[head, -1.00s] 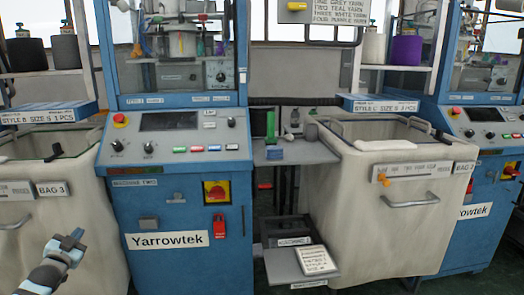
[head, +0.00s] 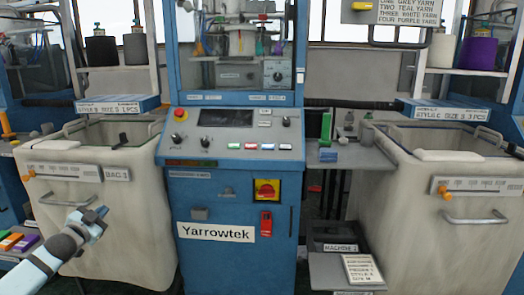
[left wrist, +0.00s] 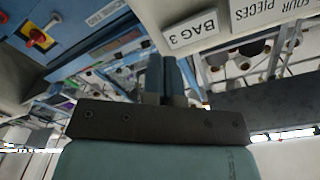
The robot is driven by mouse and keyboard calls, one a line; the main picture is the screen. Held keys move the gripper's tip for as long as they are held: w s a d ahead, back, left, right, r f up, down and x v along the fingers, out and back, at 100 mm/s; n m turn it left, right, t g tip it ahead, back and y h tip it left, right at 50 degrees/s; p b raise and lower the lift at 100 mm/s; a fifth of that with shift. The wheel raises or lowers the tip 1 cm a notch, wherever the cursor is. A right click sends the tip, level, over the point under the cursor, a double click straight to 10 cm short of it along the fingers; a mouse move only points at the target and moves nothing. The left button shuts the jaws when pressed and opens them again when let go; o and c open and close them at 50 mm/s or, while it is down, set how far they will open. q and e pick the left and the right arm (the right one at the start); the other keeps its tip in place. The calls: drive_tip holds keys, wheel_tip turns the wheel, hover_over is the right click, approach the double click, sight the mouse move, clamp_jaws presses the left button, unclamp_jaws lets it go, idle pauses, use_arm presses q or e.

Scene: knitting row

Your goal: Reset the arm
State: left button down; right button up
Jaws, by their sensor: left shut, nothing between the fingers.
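My left gripper (head: 97,214) is at the lower left of the head view, in front of the left cloth bag (head: 125,240) with the BAG 3 label. It is shut and empty. In the left wrist view its closed fingers (left wrist: 165,78) stand close together, with the BAG 3 label (left wrist: 198,30) beyond them. Whether it touches the bag cannot be told for sure. My right gripper is in neither view.
The blue Yarrowtek machine (head: 215,215) stands in the middle, with a red switch (head: 267,189). A small shelf (head: 340,158) and a lower tray (head: 325,272) stick out to its right. Another cloth bag (head: 430,235) stands at right. Colored blocks (head: 18,243) lie at far left.

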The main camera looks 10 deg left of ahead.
use_arm(q)
drive_tip(key=s+d+f+h, duration=0.2)
drive_tip(key=s+d+f, duration=0.25)
drive_tip(key=d, duration=0.65)
drive_tip(key=s+d+f+g+h, duration=0.1)
drive_tip(key=s+d+f+h, duration=0.3)
drive_tip(key=d, duration=0.7)
drive_tip(key=s+d+f+h, duration=0.1)
drive_tip(key=s+d+f, duration=0.1)
drive_tip(key=s+d, duration=0.65)
drive_tip(key=s+d+r+n+t+h, duration=0.1)
drive_tip(key=s+d+r+n+h, duration=0.1)
drive_tip(key=s+d+r, duration=0.6)
drive_tip(key=s+d+r+n+h, duration=0.15)
drive_tip(key=s+d+r, duration=0.35)
drive_tip(key=d, duration=0.6)
drive_tip(key=s+a+r+g+y+p, duration=0.3)
drive_tip(key=a+g+y+p, duration=0.3)
drive_tip(key=p, duration=3.1)
drive_tip(key=shift+s+a+r+g, duration=0.35)
drive_tip(key=shift+s+a+g, duration=0.25)
drive_tip(key=shift+a, duration=0.35)
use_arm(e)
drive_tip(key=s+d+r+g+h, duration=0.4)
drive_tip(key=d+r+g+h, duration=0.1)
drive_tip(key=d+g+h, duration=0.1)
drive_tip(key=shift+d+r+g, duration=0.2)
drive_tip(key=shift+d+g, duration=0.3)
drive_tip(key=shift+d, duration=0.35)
